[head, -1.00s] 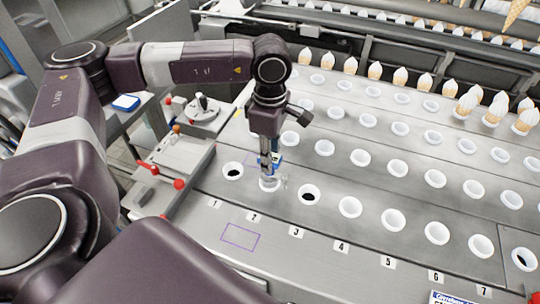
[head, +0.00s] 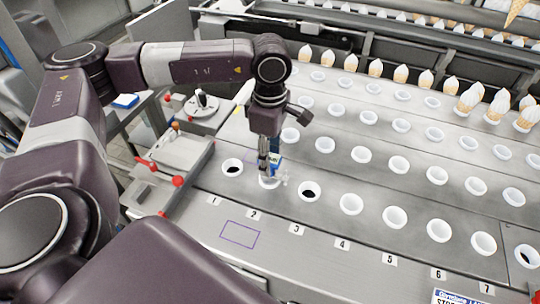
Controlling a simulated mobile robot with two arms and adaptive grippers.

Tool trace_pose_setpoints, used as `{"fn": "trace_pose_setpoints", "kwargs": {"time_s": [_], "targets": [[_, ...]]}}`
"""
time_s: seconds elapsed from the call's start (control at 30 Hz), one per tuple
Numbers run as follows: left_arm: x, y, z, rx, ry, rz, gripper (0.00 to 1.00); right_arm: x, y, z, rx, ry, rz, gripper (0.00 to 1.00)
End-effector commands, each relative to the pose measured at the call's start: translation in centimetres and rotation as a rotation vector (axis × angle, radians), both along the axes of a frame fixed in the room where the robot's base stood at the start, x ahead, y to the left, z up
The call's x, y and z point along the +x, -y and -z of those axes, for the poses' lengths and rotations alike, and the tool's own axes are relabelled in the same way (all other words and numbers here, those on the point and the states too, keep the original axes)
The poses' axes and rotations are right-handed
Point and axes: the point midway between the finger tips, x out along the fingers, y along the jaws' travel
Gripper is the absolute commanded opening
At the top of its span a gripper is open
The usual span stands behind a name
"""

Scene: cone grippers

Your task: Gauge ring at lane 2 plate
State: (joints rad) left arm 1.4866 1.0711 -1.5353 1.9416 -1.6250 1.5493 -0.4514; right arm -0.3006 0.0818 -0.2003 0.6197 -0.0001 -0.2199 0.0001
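My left gripper (head: 268,172) points down over the front row of the metal deck, at the lane marked 2. Its fingers look close together around a small blue and white piece with a clear lower part, which I take to be the gauge ring (head: 275,160). The lane 2 plate opening (head: 266,186) is a white-rimmed cup directly below, mostly hidden by the fingers and the piece. I cannot tell whether the ring touches the rim. My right gripper is not in view.
White-rimmed openings at lane 1 (head: 232,167) and lane 3 (head: 308,191) flank the gripper closely. Filled cones (head: 468,101) stand at the back right. A purple outlined rectangle (head: 240,235) marks bare deck in front. Red-knobbed fixtures (head: 178,181) stand at the left.

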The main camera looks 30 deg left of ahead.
Motion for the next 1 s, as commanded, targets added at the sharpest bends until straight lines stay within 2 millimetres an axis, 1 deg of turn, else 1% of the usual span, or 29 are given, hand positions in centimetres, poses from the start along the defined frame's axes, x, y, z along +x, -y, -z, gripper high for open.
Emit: {"fn": "trace_pose_setpoints", "kwargs": {"time_s": [0.27,0.37,0.47,0.7,0.8,0.9,1.0], "targets": [[0.0,0.0,0.0,0.001,-0.001,0.000,0.45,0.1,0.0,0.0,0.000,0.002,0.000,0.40],[0.0,0.0,-0.6,0.000,0.000,0.000,0.45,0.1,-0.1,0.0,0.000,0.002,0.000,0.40],[0.1,0.0,-1.9,0.000,0.002,0.000,0.45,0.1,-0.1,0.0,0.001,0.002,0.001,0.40],[0.1,0.1,-7.1,-0.001,0.004,0.001,0.45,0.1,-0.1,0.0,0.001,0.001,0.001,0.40],[0.1,0.1,-9.0,-0.001,0.003,0.000,0.45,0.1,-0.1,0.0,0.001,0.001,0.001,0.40],[0.0,0.1,-10.5,0.000,0.002,0.000,0.45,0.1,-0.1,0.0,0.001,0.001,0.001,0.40],[0.0,0.0,-11.5,0.000,0.001,0.000,0.45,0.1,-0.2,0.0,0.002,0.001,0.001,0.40]]}}
